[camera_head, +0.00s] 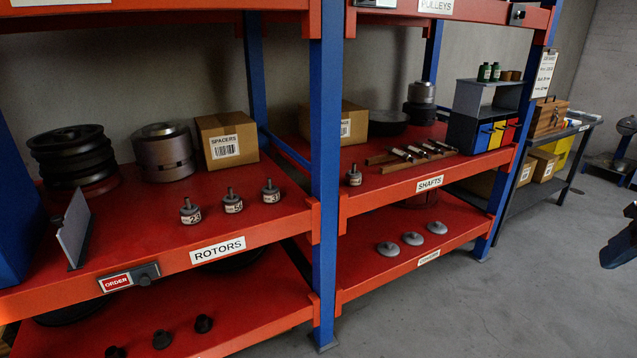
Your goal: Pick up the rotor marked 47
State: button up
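Three small dark metal rotors with upright stems and white number tags stand near the front of the ROTORS shelf (150,243). The left rotor (190,212) reads 23. The middle rotor (233,202) seems to start with 5, and the right rotor (270,192) with 3; I cannot read these fully. A similar rotor (354,176) stands alone at the left of the SHAFTS shelf (385,190); its tag is too small to read. I cannot make out a 47. A dark, cut-off part at the right edge may be my arm; I cannot make out gripper fingers.
A blue post (325,170) separates the two bays. Behind the rotors are a SPACERS box (228,140), a metal cylinder (163,152) and black pulleys (72,155). Several shafts (418,151) lie on a wooden rack. The grey floor (450,305) in front is clear.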

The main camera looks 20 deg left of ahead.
aim_at(353, 177)
jog(key=u, duration=1.55)
jog(key=i, duration=1.55)
